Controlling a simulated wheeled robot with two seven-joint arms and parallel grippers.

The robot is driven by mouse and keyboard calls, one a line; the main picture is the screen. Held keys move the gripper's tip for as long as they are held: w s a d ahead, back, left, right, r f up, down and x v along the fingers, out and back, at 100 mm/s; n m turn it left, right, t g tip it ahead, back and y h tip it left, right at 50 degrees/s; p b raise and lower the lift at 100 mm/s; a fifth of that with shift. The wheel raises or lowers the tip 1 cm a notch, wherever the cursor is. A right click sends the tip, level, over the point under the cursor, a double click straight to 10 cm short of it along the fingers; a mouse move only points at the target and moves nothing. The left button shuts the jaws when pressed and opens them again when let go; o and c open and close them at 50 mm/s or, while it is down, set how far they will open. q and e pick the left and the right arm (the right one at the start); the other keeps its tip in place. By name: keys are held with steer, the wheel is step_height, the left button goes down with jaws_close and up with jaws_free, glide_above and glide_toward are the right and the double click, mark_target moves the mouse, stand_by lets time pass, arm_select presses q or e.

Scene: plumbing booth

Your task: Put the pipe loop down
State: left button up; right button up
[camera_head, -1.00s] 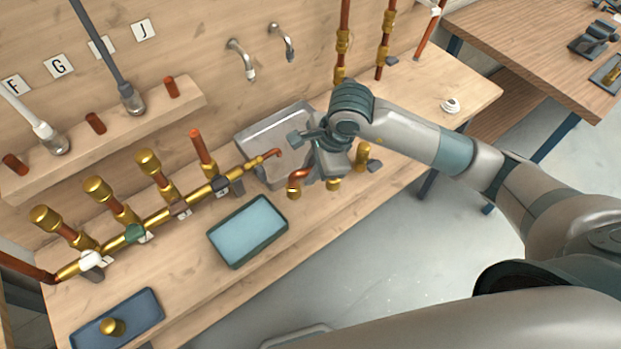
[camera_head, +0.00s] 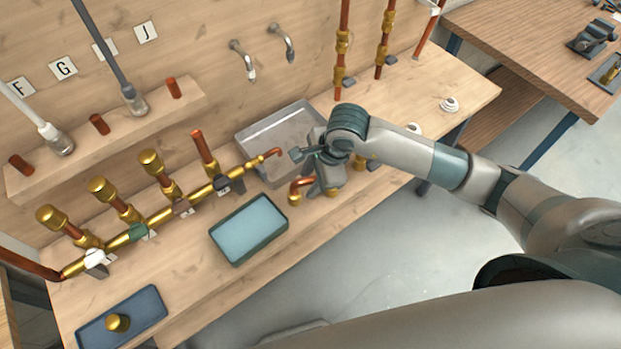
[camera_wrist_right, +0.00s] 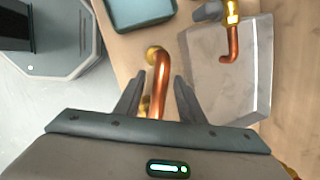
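The pipe loop (camera_head: 302,184) is a bent copper pipe with brass ends, at the bench's front edge in the head view. My right gripper partly hides it there. In the right wrist view the copper pipe (camera_wrist_right: 161,80) runs between the two fingers of my right gripper (camera_wrist_right: 160,82), with a visible gap on both sides. The gripper is open around it. My left gripper is not in view.
A grey metal tray (camera_head: 250,143) lies behind the loop. A brass manifold (camera_head: 160,214) with upright capped stubs runs to the left, its copper end reaching over the tray. A teal-lined tray (camera_head: 216,240) and a blue tray (camera_head: 88,338) stand along the front.

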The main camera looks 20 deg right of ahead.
steer(key=shift+r, duration=0.2)
steer(key=shift+d+r, duration=0.1)
steer(key=shift+r, duration=0.25)
steer(key=b+v, duration=0.2)
steer(key=v, duration=0.9)
steer(key=shift+b, duration=0.35)
steer(key=shift+r, duration=0.1)
stand_by(0.9)
